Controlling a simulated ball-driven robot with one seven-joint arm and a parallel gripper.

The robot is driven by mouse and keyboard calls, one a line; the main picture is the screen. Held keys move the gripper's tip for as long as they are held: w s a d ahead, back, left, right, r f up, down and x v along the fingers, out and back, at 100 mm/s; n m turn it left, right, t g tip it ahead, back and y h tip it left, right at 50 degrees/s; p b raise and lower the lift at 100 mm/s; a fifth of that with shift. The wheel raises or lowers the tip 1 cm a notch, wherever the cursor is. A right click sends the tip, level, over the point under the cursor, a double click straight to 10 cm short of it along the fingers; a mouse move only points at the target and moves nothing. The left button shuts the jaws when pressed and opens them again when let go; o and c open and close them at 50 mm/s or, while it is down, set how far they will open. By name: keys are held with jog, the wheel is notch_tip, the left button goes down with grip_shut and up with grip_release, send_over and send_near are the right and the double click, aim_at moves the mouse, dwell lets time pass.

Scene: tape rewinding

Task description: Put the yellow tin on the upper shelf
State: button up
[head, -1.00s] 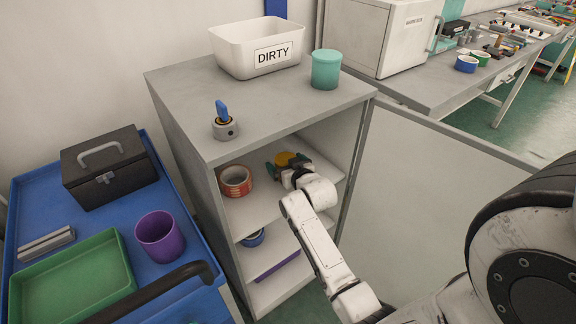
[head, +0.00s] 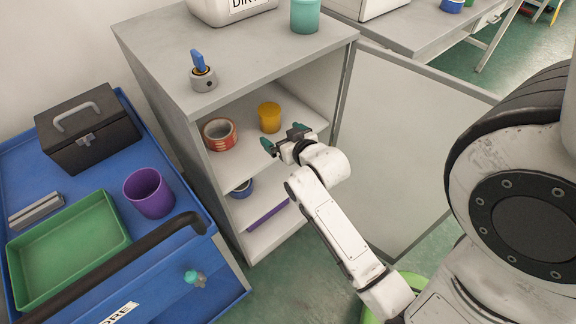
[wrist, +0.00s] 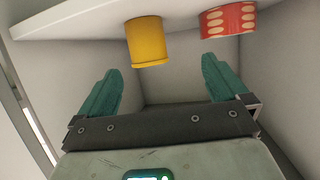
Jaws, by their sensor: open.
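The yellow tin (head: 269,117) stands upright on the upper shelf (head: 242,156) inside the open grey cabinet. It stands to the right of a red roll of tape (head: 219,134). My gripper (head: 283,139) is open and empty at the cabinet's open front, nearer to me than the tin and clear of it. In the wrist view, which looks upside down, the yellow tin (wrist: 147,42) shows beyond the spread teal fingers (wrist: 162,72), with nothing between them. The red tape roll also shows there (wrist: 229,20).
The cabinet door (head: 410,135) stands open on the right. A blue cart (head: 190,255) stands at left.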

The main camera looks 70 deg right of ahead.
jog(key=a+f+n+g+y, duration=0.3)
jog(key=a+f+y, duration=0.2)
jog(key=a, duration=0.8)
jog(key=s+a+f+n+g+y, duration=0.1)
jog(key=s+a+n+g+y, duration=0.2)
jog(key=s+a+g, duration=0.3)
jog(key=s+a+n, duration=0.1)
jog(key=s+a, duration=0.3)
jog(key=a, duration=0.2)
jog(key=shift+a+f+n+y, duration=0.3)
jog(key=shift+f, duration=0.05)
jog(key=shift+w, duration=0.1)
